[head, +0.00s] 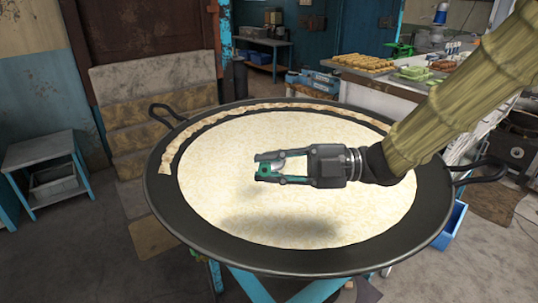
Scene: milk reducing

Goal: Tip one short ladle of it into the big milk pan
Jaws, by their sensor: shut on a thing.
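The big milk pan (165,226) is a wide, dark, shallow pan filling the middle of the head view. It holds pale cream milk (230,140) with a mottled surface. My gripper (265,169) reaches in from the right above the milk, its fingers pointing left. It is shut on a small green thing (264,171) at its fingertips. Only a little of that thing shows, and I cannot tell whether it is part of a ladle. No ladle bowl can be made out. A soft shadow lies on the milk below the gripper.
A tan crust band lies along the pan's far and left rim. The pan has a loop handle (168,113) at the back left and another (482,170) at the right. It rests on a blue stand (250,285). A counter with trays of food (362,62) stands behind right.

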